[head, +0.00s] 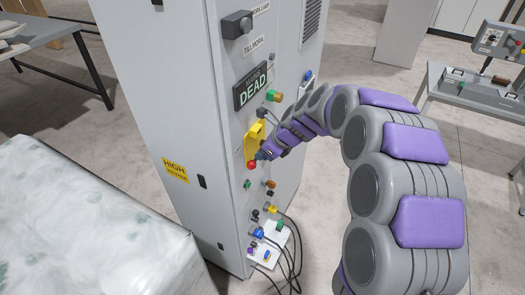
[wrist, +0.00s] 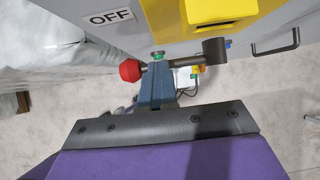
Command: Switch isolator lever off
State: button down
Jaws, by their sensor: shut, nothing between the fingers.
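The isolator lever has a red ball knob (head: 252,165) and stands at the yellow isolator plate (head: 254,140) on the grey cabinet's front. In the wrist view the red knob (wrist: 130,70) is on the left and the dark pivot (wrist: 214,51) on the right, under the yellow housing (wrist: 205,12). An OFF label (wrist: 110,17) is above the knob on the left. My gripper (head: 264,154) is at the lever. Its shut blue-grey fingers (wrist: 159,68) cross the lever's shaft between knob and pivot. I cannot tell whether they touch it. A display (head: 251,88) reads DEAD.
Below the lever the cabinet (head: 160,90) carries coloured buttons and plugged cables (head: 285,225). A dark rotary switch (head: 237,24) is higher up. A wrapped pale block (head: 80,225) stands at the left front. A table (head: 45,35) and a bench (head: 480,95) stand farther off.

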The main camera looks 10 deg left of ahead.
dwell(0.4)
jog(key=shift+r+p, duration=0.7)
jog(key=shift+p, duration=0.4)
